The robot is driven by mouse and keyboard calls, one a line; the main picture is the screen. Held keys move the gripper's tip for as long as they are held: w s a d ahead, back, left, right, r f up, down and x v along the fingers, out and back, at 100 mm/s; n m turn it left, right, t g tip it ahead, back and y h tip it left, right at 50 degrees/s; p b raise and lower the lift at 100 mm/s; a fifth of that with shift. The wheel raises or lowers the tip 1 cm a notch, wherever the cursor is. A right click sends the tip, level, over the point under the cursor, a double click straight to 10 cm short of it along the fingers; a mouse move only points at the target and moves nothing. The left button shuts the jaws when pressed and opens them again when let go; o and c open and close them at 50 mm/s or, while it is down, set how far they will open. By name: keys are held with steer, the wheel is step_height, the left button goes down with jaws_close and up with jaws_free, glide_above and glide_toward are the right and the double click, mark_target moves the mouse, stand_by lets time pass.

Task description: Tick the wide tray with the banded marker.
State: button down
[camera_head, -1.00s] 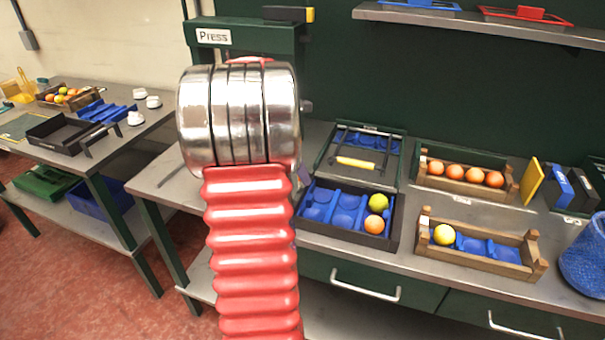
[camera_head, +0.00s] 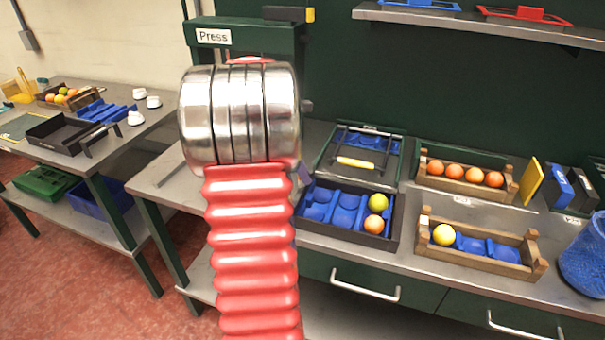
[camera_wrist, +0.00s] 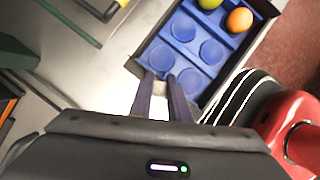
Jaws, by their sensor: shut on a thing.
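The wide tray (camera_head: 396,232) is a black tray with a blue cupped insert on the bench, right of my arm. A yellow-green fruit (camera_head: 377,202) and an orange (camera_head: 374,224) sit in its right-hand cups; the other cups look empty. It also shows in the wrist view (camera_wrist: 136,68). My gripper (camera_wrist: 168,78) is shut, its fingertips over the tray's near corner in that view. The banded marker is between the fingers but almost wholly hidden; its bands cannot be made out. I cannot tell whether it touches the tray.
Behind the tray stands a green-framed tray with a yellow-gripped handle (camera_head: 356,162). Wooden crates with oranges (camera_head: 508,188) and a yellow fruit (camera_head: 535,262) stand to the right. A green press (camera_head: 245,37) stands behind my arm. A side table (camera_head: 135,128) is at left.

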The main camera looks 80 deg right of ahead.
steer(key=shift+d+f, duration=0.1)
steer(key=shift+d, duration=0.55)
stand_by(0.5)
steer(key=shift+a, duration=0.6)
stand_by(0.5)
steer(key=shift+r, duration=0.3)
steer(key=shift+r, duration=3.35)
